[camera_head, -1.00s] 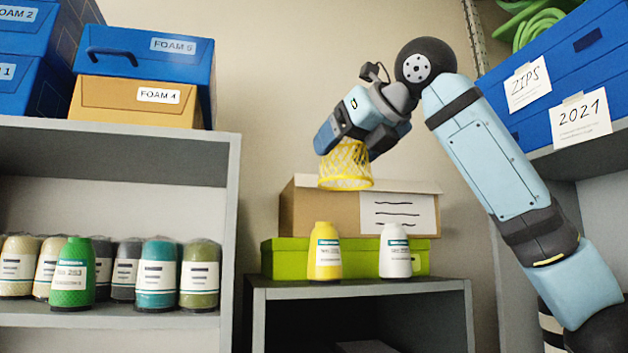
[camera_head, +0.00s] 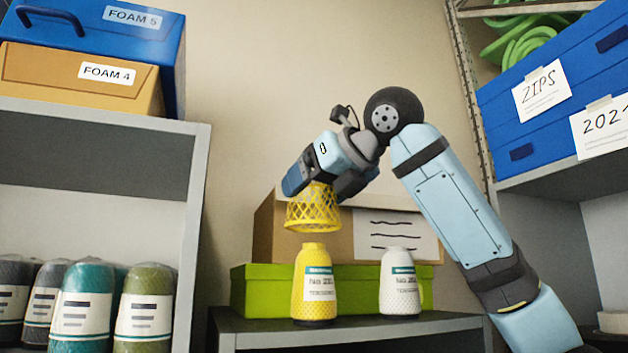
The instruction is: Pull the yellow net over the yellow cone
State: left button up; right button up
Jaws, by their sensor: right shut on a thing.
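The yellow cone (camera_head: 315,284) stands upright on the grey shelf unit's top, with a white and teal label on its front. My right gripper (camera_head: 325,187) is shut on the yellow net (camera_head: 313,212). It holds the net by its upper part, open ring downward. The net hangs just above the cone's top, roughly in line with it in the picture; the ring and the cone appear apart. Depth between them is hard to tell. My left gripper is not in view.
A white cone (camera_head: 400,283) stands just right of the yellow one. A green box (camera_head: 262,292) and a cardboard box (camera_head: 268,228) stand behind them. Wrapped cones, including a teal one (camera_head: 82,305), fill the left shelf. Blue boxes (camera_head: 560,95) sit on the right shelf.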

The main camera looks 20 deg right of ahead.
aim_at(325, 257)
jog(key=shift+w+f, duration=0.1)
jog(key=shift+f, duration=0.2)
jog(key=shift+s+f, duration=0.25)
jog(key=shift+f, duration=0.3)
jog(key=shift+w+f, duration=0.1)
jog(key=shift+f, duration=0.4)
jog(key=shift+f+b, duration=0.4)
jog(key=shift+f, duration=0.85)
jog(key=shift+f+b, duration=0.8)
jog(key=shift+f, duration=0.85)
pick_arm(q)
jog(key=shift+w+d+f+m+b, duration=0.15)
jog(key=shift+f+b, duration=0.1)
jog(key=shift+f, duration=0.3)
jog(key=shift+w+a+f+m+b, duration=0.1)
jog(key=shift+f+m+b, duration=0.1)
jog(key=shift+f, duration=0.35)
pick_arm(e)
jog(key=shift+f, duration=1.4)
